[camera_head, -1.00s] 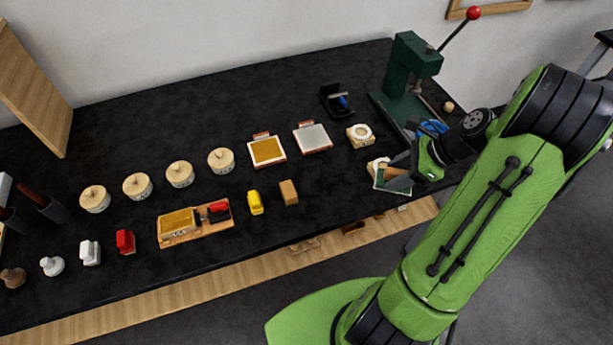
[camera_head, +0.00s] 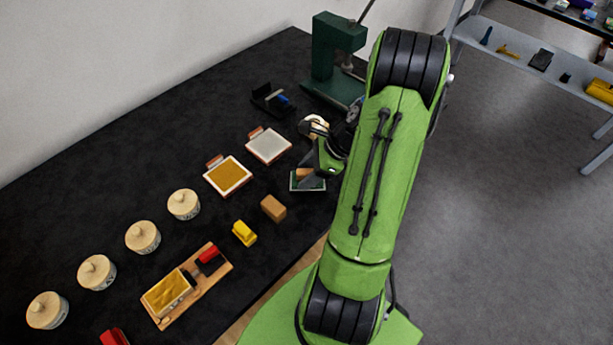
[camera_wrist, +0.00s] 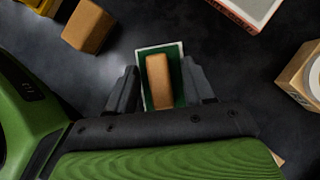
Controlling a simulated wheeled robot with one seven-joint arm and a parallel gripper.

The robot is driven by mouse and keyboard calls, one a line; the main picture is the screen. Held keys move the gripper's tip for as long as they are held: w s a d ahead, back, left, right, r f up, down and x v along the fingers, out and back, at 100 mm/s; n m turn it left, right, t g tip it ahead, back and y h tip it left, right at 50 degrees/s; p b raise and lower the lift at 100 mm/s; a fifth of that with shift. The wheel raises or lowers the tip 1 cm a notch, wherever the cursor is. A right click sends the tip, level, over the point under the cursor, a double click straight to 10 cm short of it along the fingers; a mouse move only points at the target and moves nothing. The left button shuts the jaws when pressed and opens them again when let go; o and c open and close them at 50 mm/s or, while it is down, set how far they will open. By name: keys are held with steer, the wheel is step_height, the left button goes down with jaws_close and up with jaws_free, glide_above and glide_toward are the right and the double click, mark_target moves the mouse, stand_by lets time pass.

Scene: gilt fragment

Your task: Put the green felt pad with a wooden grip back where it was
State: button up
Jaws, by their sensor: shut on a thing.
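The green felt pad (camera_head: 318,185) shows in the head view under my gripper (camera_head: 312,178), near the table's right edge. In the wrist view the pad (camera_wrist: 172,52) has a pale rim, and its upright wooden grip (camera_wrist: 158,80) lies between my two fingers (camera_wrist: 160,88). My gripper is shut on that grip. The head view shows the pad low over the black table; I cannot tell whether it touches the surface. My wrist and fingers hide part of it.
A brown block (camera_head: 273,208) and a yellow piece (camera_head: 244,233) stand left of the pad. A white-topped plate (camera_head: 268,146) and an ochre-topped plate (camera_head: 228,176) lie behind. A white-ringed block (camera_head: 313,124) is close to my wrist. A green press (camera_head: 337,60) stands at the back.

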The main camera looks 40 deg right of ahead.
steer(key=shift+f, duration=0.6)
steer(key=shift+d+r, duration=0.1)
steer(key=shift+d, duration=0.05)
steer(key=o, duration=1.4)
